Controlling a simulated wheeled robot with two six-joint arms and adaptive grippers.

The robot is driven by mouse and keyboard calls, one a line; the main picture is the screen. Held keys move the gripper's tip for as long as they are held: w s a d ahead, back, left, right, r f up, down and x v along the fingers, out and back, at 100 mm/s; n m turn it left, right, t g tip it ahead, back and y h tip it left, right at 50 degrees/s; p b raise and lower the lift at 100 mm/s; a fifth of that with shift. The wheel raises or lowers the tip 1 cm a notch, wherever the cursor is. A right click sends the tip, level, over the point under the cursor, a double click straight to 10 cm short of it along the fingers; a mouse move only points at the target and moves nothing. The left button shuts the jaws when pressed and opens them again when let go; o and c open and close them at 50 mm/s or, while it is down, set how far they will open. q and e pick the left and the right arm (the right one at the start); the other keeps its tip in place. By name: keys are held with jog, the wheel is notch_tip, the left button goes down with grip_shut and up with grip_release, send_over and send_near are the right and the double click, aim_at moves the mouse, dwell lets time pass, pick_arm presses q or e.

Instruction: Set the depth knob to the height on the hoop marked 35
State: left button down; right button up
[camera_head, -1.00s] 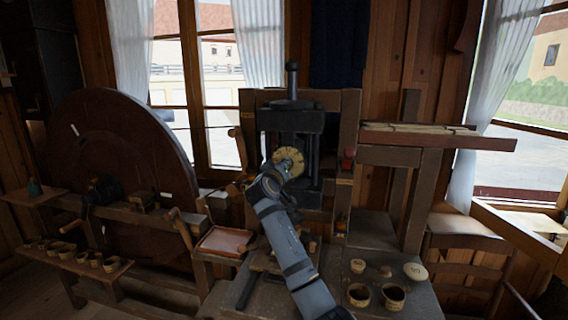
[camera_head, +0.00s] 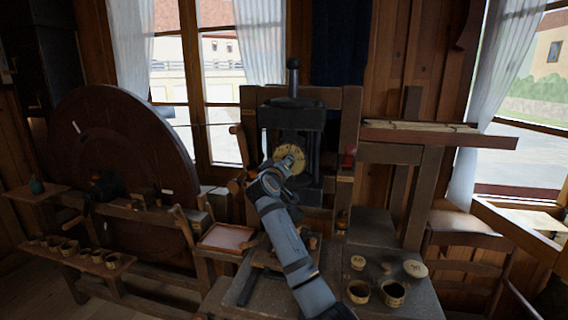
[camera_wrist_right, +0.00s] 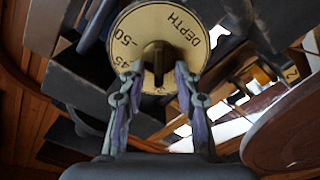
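The depth knob is a round yellow dial (camera_head: 298,152) on the dark press. In the right wrist view the dial (camera_wrist_right: 181,25) shows the word DEPTH and the numbers 50 and 45. A dark grip bar (camera_wrist_right: 157,55) stands out from its middle. My right gripper (camera_wrist_right: 159,70) has one fingertip on each side of this bar. Whether both fingertips press on it is unclear. In the head view the gripper (camera_head: 285,165) covers the dial's lower left part. A pale round piece (camera_head: 414,269) lies on the bench; its marking is too small to read. My left gripper is not in view.
Several small round boxes or hoops, among them one (camera_head: 392,293), stand on the bench to the right of my arm. A large dark wheel (camera_head: 120,140) and a bench with small cups (camera_head: 69,248) are at left. A shelf (camera_head: 440,135) juts out at right.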

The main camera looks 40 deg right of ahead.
jog(key=shift+a, duration=0.1)
jog(key=v, duration=1.2)
